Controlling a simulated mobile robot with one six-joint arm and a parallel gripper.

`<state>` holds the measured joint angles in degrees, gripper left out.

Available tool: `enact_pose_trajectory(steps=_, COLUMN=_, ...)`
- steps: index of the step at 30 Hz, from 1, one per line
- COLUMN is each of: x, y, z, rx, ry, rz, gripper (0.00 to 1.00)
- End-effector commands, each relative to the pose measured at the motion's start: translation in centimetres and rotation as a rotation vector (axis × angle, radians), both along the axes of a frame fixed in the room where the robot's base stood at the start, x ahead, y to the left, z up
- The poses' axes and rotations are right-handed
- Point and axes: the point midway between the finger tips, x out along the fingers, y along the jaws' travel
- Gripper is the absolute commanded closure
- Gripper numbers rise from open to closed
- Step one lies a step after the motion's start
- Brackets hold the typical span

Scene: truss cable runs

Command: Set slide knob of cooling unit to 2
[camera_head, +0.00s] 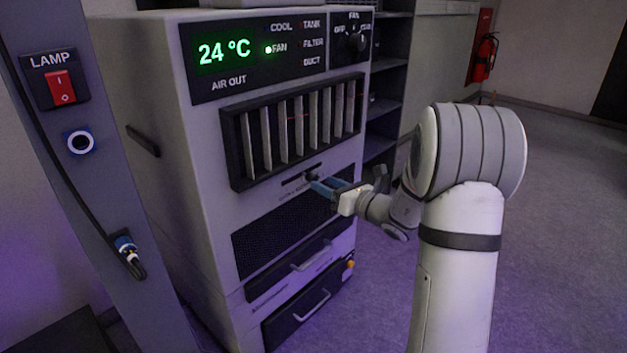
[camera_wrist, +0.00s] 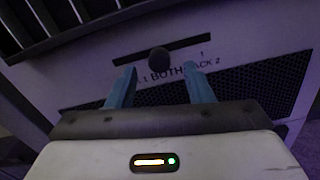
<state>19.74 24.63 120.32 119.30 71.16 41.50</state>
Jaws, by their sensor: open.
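The cooling unit (camera_head: 210,150) is a tall pale cabinet with a display reading 24 ºC. Its slide knob (camera_wrist: 159,60) is a small dark round knob in a horizontal slot below the louvres.
A vertical louvre grille (camera_head: 290,130) is above the slot, and a dark mesh panel (camera_head: 275,238) below it. Drawers with handles (camera_head: 310,255) are lower down. A post with a red lamp switch (camera_head: 61,87) stands at left. Open floor lies at right.

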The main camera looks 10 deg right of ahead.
Motion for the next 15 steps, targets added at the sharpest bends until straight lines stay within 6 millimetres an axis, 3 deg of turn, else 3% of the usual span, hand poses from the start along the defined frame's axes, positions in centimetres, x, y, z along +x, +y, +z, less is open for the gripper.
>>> enact_pose_trajectory(steps=6, x=2.8, y=2.1, z=-0.2, rx=-0.002, ry=-0.001, rz=0.003, gripper=0.53)
enact_pose_trajectory(steps=15, x=4.1, y=3.0, z=0.0, rx=-0.003, ry=0.0, rz=0.001, gripper=0.53)
